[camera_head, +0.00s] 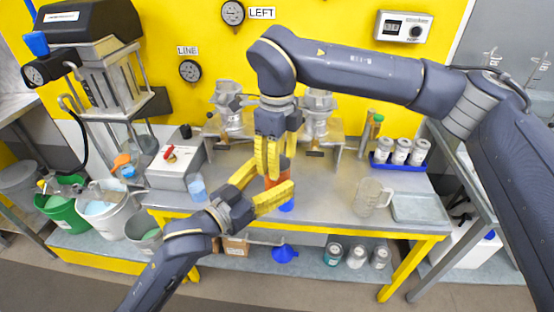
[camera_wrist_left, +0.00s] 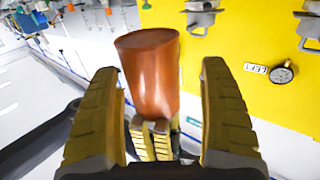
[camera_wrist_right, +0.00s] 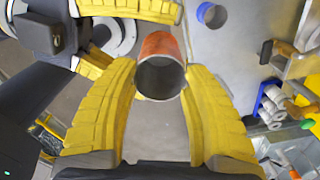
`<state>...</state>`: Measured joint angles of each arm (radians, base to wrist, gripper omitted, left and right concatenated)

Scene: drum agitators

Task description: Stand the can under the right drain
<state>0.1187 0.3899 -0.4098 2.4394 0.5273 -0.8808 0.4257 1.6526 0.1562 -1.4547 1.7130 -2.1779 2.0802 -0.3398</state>
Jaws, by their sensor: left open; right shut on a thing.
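The orange can (camera_head: 284,164) is above the workbench, partly hidden by my grippers in the head view. My right gripper (camera_head: 268,167) points down and is shut on it. In the right wrist view the can (camera_wrist_right: 160,62) sits between the right fingertips, its open mouth facing the camera. My left gripper (camera_head: 268,186) is open, its fingers spread on either side of the can. In the left wrist view the can (camera_wrist_left: 150,70) shows between those fingers; contact is unclear. The right drum's outlet (camera_head: 315,148) is at the back of the bench, right of the can.
A blue ring-like piece (camera_head: 287,206) lies on the bench near the grippers. A clear jug (camera_head: 370,197), a grey tray (camera_head: 420,208) and a blue rack (camera_head: 398,166) with cans stand right. A switch box (camera_head: 174,165) stands left. The front middle-right bench is clear.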

